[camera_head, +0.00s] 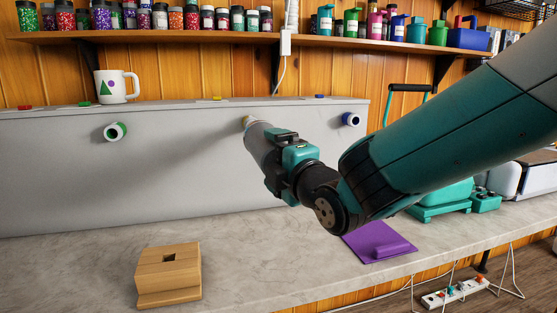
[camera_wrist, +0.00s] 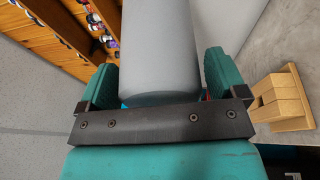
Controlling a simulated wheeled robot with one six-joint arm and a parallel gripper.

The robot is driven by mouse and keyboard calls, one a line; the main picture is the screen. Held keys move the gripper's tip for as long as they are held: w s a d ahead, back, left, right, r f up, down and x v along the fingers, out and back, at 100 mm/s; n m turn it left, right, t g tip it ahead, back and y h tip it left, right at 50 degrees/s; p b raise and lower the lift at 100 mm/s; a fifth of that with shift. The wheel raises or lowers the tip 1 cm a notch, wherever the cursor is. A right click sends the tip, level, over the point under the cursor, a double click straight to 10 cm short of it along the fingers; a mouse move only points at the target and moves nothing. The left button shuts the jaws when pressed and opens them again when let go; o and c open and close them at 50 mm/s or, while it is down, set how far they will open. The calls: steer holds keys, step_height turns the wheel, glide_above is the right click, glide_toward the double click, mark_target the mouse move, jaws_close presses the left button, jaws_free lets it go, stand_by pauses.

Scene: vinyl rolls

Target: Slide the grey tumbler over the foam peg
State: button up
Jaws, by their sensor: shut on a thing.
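My gripper (camera_head: 275,160) is shut on the grey tumbler (camera_head: 259,138), whose far end points at the grey upright panel. In the wrist view the tumbler (camera_wrist: 160,45) sits between the two green finger pads (camera_wrist: 215,74). A yellowish peg end (camera_head: 247,120) shows at the tumbler's far end, below a yellow tag. I cannot tell whether the tumbler is around this peg or only in front of it.
A wooden block with a square hole (camera_head: 168,275) and a purple piece (camera_head: 380,241) are on the counter. A shelf of jars (camera_head: 165,38) runs above.

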steer(key=shift+w+a+r+p, duration=0.1)
steer(key=shift+w+a, duration=0.1)
steer(key=shift+w, duration=0.5)
steer(key=shift+w+a+r+p, duration=0.1)
steer(key=shift+w+a, duration=0.05)
steer(key=shift+w, duration=0.5)
steer(key=shift+w+a+p, duration=0.1)
steer(key=shift+w+a, duration=0.1)
steer(key=shift+w, duration=0.5)
steer(key=shift+w+a+r, duration=0.1)
steer(key=shift+w+a, duration=0.15)
steer(key=shift+w, duration=0.6)
steer(key=o, duration=0.8)
steer(key=shift+s, duration=0.15)
